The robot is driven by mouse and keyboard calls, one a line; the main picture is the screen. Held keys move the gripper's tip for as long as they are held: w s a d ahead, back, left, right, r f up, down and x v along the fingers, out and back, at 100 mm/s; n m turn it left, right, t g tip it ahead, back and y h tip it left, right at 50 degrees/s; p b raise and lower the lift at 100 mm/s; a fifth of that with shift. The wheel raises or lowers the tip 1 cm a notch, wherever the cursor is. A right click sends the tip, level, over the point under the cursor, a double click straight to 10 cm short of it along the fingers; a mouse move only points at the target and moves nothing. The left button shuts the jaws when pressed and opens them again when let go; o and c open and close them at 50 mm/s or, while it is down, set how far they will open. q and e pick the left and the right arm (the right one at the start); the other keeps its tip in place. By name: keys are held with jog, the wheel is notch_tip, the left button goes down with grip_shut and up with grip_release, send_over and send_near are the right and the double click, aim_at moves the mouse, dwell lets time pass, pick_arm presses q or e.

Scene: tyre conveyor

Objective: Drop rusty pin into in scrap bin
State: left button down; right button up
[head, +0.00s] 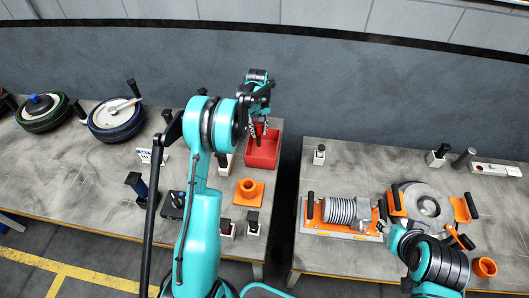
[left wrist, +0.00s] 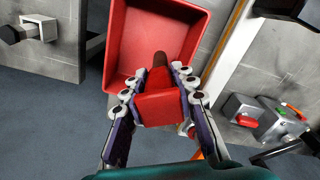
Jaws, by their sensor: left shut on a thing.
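The red scrap bin (head: 268,153) stands near the right edge of the left table. In the left wrist view the bin (left wrist: 128,38) lies open under the gripper. My left gripper (head: 259,130) is above the bin in the head view. In the left wrist view my left gripper (left wrist: 158,95) is shut on the rusty pin, which has a red block-like end (left wrist: 160,108) between the fingers. Its brown tip (left wrist: 159,60) points over the inside of the bin.
An orange flanged part (head: 249,192) sits just in front of the bin. Two wheels (head: 116,119) lie on the left table. The right table holds a coiled grey part (head: 342,211) and a grey ring part (head: 424,203). A gap separates the tables.

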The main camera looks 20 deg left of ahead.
pick_arm(q)
jog(key=c, duration=1.1)
grip_release()
notch_tip(320, 180, up, 12)
jog(key=shift+r, duration=0.1)
